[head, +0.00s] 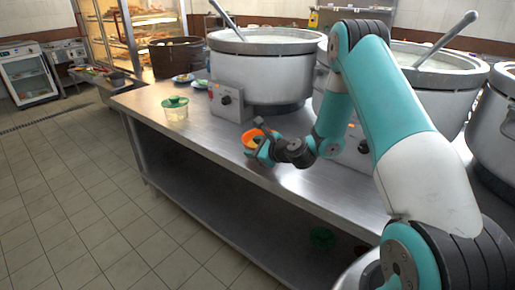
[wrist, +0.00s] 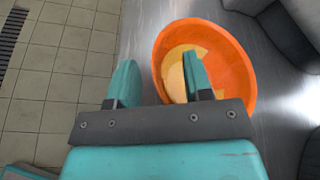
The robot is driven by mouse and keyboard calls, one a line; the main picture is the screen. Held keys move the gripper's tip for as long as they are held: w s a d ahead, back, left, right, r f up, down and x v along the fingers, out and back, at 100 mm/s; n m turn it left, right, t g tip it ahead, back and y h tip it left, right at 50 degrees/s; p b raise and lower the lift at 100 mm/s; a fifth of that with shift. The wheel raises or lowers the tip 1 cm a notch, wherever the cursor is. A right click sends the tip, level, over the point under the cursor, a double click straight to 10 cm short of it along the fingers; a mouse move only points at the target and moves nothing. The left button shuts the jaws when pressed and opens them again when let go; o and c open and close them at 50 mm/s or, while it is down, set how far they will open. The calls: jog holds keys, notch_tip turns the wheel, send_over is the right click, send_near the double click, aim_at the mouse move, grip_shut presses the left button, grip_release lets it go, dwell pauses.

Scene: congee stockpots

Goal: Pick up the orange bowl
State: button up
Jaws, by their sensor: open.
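The orange bowl (head: 249,137) stands on the steel table near its front edge, partly hidden by my gripper (head: 263,146) in the head view. In the wrist view, the orange bowl (wrist: 232,62) fills the upper right and has something yellowish inside. My gripper (wrist: 160,78) is open, with nothing held. Its right finger appears over the bowl's inside and its left finger is outside the bowl, with the bowl's left rim between them. I cannot tell how far down the fingers reach or whether they touch the bowl.
The steel table (head: 200,128) has a clear front strip left of the bowl. More pots are at the right.

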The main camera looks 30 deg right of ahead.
jog(key=shift+d, duration=0.25)
grip_shut()
jog(key=shift+r, duration=0.1)
notch_tip(320, 180, up, 20)
jog(key=p, duration=0.2)
jog(key=shift+p, duration=0.4)
